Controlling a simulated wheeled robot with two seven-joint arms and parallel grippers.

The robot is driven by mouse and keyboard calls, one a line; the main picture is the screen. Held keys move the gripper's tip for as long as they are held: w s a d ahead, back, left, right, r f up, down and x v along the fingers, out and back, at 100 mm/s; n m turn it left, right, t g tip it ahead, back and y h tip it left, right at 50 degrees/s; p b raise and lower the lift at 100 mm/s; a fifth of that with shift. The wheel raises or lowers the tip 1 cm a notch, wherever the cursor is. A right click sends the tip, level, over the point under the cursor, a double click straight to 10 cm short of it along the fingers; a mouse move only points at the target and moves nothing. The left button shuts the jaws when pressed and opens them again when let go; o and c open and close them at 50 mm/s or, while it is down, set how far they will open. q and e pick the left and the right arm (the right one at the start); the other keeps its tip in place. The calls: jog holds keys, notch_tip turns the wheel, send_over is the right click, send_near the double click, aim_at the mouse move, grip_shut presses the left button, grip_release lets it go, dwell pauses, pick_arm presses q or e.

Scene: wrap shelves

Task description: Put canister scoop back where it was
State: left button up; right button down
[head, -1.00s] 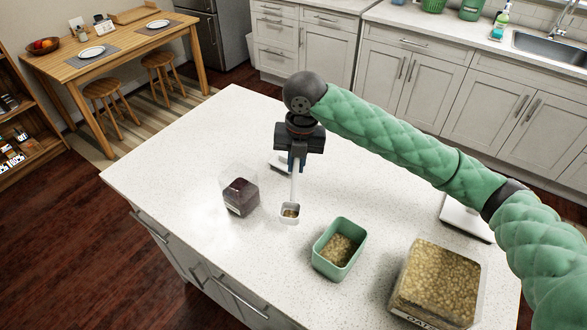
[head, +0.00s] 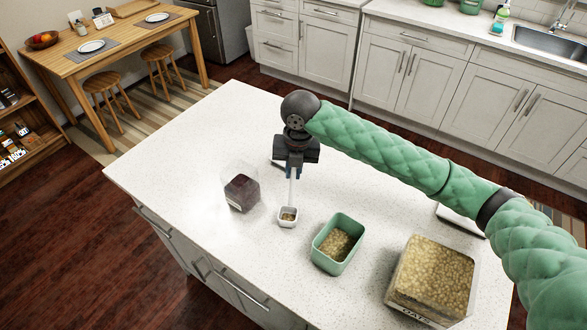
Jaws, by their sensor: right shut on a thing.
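The white canister scoop (head: 288,217) hangs from my right gripper (head: 294,172), its handle pointing up between the fingers. The scoop's bowl holds some tan flakes. My right gripper is shut on the handle. The scoop is just left of a green open container (head: 337,246) with oat-like flakes inside. A large clear canister (head: 432,280) filled with oats stands at the right front; its label is partly cut by the angle. A clear container with dark contents (head: 241,192) stands left of the scoop. My left gripper is not in view.
The white speckled countertop (head: 190,160) has free room at the left and back. A flat white item (head: 462,220) lies partly hidden behind my right arm. Something thin and dark-edged lies behind my right gripper. The counter's front edge runs close to the containers.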

jog(key=c, duration=1.5)
grip_release()
jog(key=shift+f, duration=0.1)
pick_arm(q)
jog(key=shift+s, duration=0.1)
pick_arm(e)
jog(key=shift+o, duration=0.2)
